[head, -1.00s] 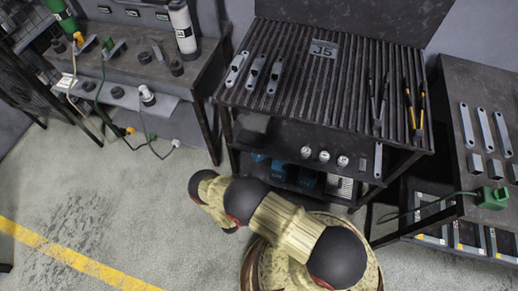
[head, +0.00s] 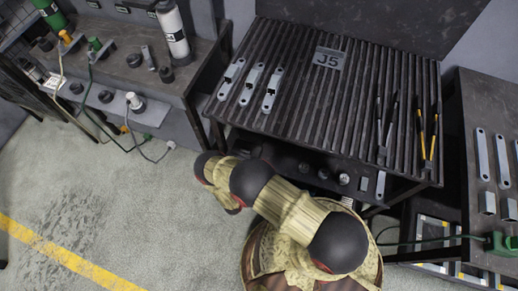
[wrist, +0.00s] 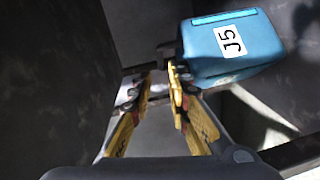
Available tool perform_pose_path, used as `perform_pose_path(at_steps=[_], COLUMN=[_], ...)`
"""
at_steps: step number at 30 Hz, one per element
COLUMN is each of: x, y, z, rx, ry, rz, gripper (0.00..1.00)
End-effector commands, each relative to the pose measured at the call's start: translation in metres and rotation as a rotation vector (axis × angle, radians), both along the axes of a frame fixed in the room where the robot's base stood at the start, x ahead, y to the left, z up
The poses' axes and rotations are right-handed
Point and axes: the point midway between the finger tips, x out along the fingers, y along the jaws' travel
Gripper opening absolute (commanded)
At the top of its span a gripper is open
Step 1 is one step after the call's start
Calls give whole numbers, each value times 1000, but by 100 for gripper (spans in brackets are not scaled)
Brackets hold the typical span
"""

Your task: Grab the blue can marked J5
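The blue can (wrist: 240,45) has a white label reading J5 and shows in the upper right of the wrist view, tilted in the picture. My gripper (wrist: 158,76) has yellow and black fingers standing apart with a gap between them, and nothing is clearly held. The can lies just right of and beyond the right fingertip. I cannot tell whether they touch. In the head view my arm covers the lower shelf, so neither the can nor the gripper's fingers can be made out there.
The slatted bench (head: 300,95) marked J5 (head: 328,58) carries brackets (head: 251,84) and pliers (head: 428,135). Dark panels flank my gripper in the wrist view. A side table (head: 470,90) with a green plug (head: 497,243) stands at right. Floor at left is clear.

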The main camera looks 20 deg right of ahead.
Motion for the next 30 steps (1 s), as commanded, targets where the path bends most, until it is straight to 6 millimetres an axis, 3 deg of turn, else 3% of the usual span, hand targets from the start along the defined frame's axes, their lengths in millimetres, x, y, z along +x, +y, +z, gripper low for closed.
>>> perform_pose_path(at_steps=[18,27,30], x=[57,62,62], y=[-39,-42,-42], z=[-12,-10,-10], rx=[1,0,0], ry=[0,0,0], rz=[-3,-1,-1], gripper=[18,18,13])
